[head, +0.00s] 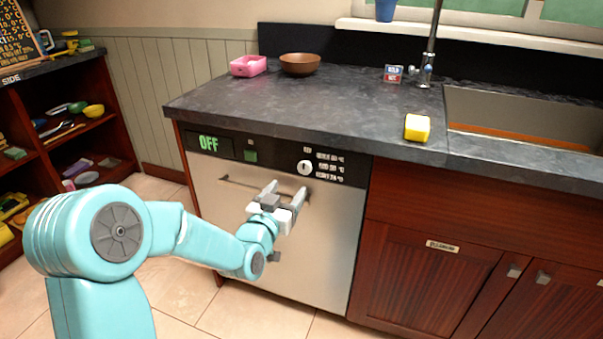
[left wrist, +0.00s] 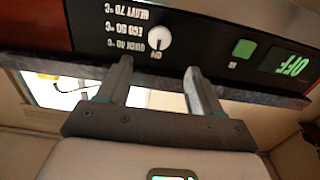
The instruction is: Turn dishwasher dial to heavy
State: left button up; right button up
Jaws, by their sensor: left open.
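The dishwasher (head: 230,210) has a pale door under a black control panel. Its round white dial (head: 304,167) is at the panel's right side, beside small printed labels. In the left wrist view, which is upside down, the dial (left wrist: 158,38) has labels reading HEAVY 70, ECO 50 and QUICK 40. Its exact pointer direction is too small to tell. A green display (head: 208,143) reads OFF. My left gripper (head: 286,191) is open and empty in front of the door, just below the dial. In the left wrist view its fingers (left wrist: 158,72) are apart, with the dial beyond the gap between them.
A door handle bar (head: 238,184) runs behind my left gripper. A green button (head: 250,156) is left of the dial. The dark countertop (head: 330,105) overhangs the panel and holds a yellow sponge (head: 417,128), a brown bowl (head: 299,64) and a pink container (head: 248,66).

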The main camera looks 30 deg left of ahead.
aim_at(304, 168)
pick_arm(q)
jog(key=x, duration=1)
jog(key=shift+d, duration=0.15)
jog(key=c, duration=1)
